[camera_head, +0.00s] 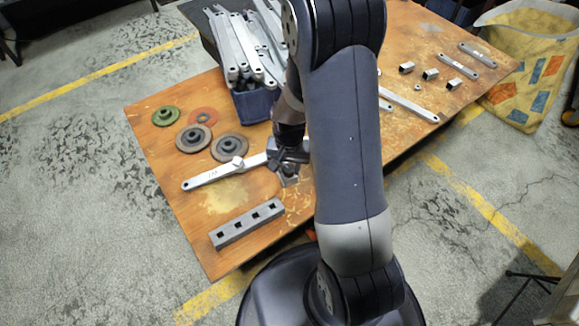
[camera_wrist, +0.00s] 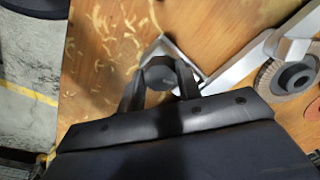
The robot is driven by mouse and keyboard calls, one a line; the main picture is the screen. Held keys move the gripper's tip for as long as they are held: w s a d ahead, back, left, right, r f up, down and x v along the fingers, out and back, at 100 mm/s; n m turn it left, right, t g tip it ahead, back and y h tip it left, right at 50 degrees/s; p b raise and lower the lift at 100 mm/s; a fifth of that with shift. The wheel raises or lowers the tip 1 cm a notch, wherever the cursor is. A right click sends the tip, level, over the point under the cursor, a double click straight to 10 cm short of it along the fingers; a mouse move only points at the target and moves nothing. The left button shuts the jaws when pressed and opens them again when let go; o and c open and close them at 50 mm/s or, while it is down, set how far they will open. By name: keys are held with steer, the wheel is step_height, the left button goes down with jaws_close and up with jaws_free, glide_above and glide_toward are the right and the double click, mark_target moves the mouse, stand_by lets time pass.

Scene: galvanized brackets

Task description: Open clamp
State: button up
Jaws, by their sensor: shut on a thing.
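My gripper (camera_head: 288,160) is low over the wooden table. In the wrist view my gripper (camera_wrist: 158,88) has its two fingers shut around a dark, rounded knob (camera_wrist: 160,73). A small grey metal piece (camera_head: 289,182) shows just below the gripper, and a pale metal edge (camera_wrist: 166,47) shows behind the knob. These look like parts of the clamp, but the fingers and arm hide much of it. The bar also shows in the wrist view (camera_wrist: 235,68).
Grey discs (camera_head: 193,138), a green disc (camera_head: 166,116) and a slotted grey block (camera_head: 247,224) lie nearby on the table (camera_head: 165,180). A blue bin (camera_head: 253,105) heaped with brackets stands behind. More brackets (camera_head: 410,106) lie right of my arm.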

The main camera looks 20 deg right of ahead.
steer(key=n, duration=1.1)
steer(key=shift+n, duration=0.4)
steer(key=o, duration=0.8)
steer(key=shift+n, duration=0.3)
step_height(320, 180, up, 6)
steer(key=p, duration=0.5)
steer(key=shift+r, duration=0.1)
steer(key=shift+f, duration=0.2)
